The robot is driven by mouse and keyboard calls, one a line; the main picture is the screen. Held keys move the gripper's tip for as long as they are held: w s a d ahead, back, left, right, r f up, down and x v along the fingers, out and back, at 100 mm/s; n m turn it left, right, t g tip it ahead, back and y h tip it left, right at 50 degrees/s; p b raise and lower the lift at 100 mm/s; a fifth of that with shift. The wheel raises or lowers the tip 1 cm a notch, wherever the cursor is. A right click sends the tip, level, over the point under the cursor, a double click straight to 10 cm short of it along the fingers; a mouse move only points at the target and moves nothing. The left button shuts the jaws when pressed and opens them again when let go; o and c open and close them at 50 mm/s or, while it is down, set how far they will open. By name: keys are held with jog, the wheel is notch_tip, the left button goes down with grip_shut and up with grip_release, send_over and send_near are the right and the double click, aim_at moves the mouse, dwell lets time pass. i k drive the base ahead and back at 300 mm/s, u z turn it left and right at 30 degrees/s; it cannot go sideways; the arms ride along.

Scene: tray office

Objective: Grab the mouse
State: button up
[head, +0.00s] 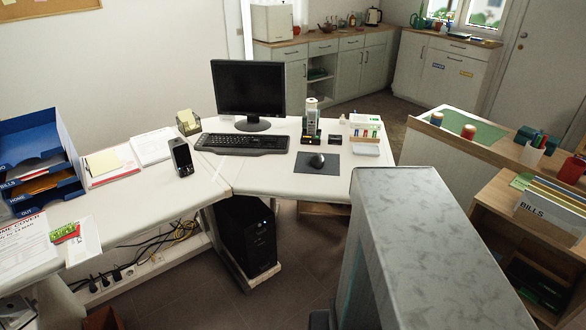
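The black computer mouse (317,160) lies on a dark mouse pad (318,169) on the white desk, right of the keyboard (246,144). Nothing covers the mouse in the head view. My gripper is not in view, so its place relative to the mouse and whether it is open or shut do not show.
A black monitor (249,88) stands behind the keyboard. A desk organiser (311,126) stands just behind the mouse pad, with a small box of coloured items (366,127) to its right. A cordless phone (181,156) and blue trays (36,155) are left. A PC tower (247,236) stands below.

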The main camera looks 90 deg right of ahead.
aim_at(317, 159)
jog(key=u, duration=0.75)
jog(key=k, duration=1.6)
jog(key=z, duration=0.35)
